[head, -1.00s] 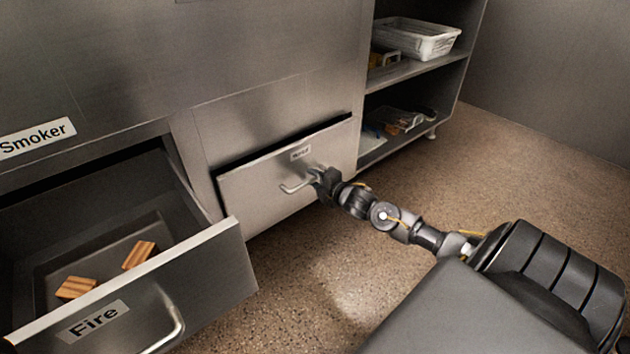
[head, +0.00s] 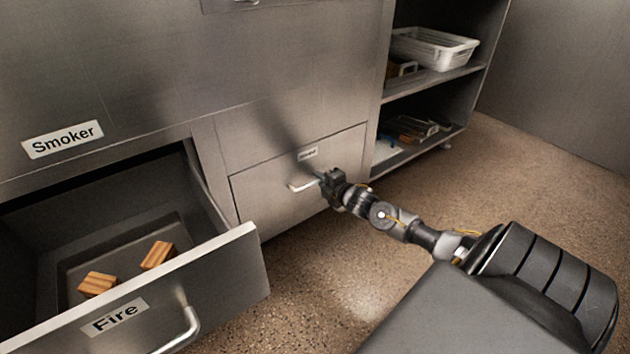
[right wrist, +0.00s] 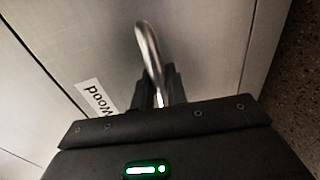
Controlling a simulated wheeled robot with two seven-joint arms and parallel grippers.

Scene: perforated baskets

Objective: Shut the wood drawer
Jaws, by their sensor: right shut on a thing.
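The wood drawer (head: 265,190) is in the middle of the head view, a metal front with a small label and a bar handle (head: 303,186). Its front looks flush with the cabinet face, with no dark gap along its top edge. My right gripper (head: 326,181) is at the right end of the handle. In the right wrist view the fingers (right wrist: 158,92) are shut on the curved metal handle (right wrist: 149,50), beside the "Wood" label (right wrist: 96,97). My left gripper is not in view.
The "Fire" drawer (head: 232,280) stands open at the left, with two wood blocks (head: 98,284) inside. The "Smoker" panel (head: 110,100) is above it. Open shelves (head: 440,78) with a white basket (head: 432,46) are at the right. The floor (head: 330,270) in front is clear.

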